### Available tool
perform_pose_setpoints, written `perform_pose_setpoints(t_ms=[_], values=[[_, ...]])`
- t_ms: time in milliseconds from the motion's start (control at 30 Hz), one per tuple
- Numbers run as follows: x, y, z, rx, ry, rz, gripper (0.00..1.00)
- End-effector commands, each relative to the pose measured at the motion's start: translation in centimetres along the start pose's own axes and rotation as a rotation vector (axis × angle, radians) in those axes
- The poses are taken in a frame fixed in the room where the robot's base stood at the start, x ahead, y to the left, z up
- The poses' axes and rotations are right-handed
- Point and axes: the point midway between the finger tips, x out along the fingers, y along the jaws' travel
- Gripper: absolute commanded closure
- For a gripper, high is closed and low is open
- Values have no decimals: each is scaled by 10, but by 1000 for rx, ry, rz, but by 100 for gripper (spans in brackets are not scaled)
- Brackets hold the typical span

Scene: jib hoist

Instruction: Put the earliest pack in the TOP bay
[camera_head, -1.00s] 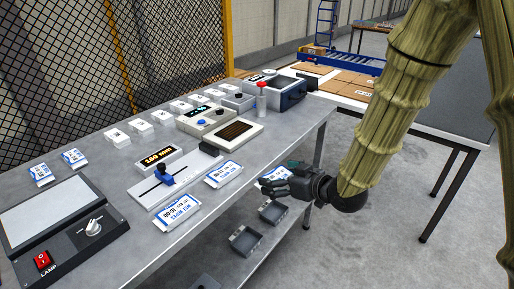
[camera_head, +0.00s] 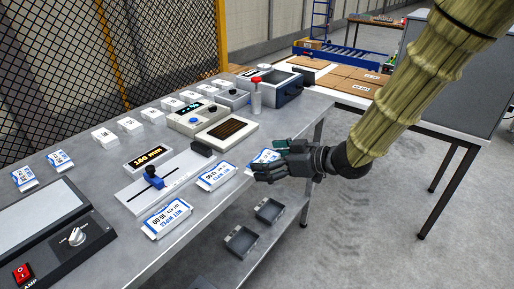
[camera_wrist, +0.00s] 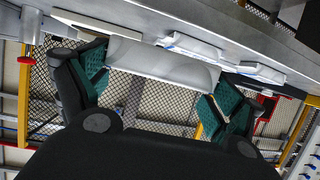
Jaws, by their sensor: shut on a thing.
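My gripper (camera_head: 266,170) is at the front edge of the grey bench, right of the middle. It is shut on a blue-and-white wipes pack (camera_head: 264,157), partly hidden by the fingers. In the wrist view a pale pack (camera_wrist: 163,62) sits between the green fingertips. Two similar packs lie flat at the bench's front: a middle pack (camera_head: 215,176) and a near pack (camera_head: 167,217). Two more, a far-left pack (camera_head: 25,179) and its neighbour (camera_head: 60,160), lie at the left. Their dates are too small to read surely. I cannot identify the TOP bay.
Several small white blocks (camera_head: 129,125) line the back. A red-topped bottle (camera_head: 257,97) stands at the far end. Grey trays (camera_head: 241,241) sit on the lower shelf. A lamp box (camera_head: 50,235) is at left.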

Motion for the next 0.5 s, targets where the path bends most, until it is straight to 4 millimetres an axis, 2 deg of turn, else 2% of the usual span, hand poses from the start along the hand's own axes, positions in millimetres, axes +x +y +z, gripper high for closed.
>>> perform_pose_setpoints(t_ms=[500], values=[[61,76,-16,0,0,4,31]])
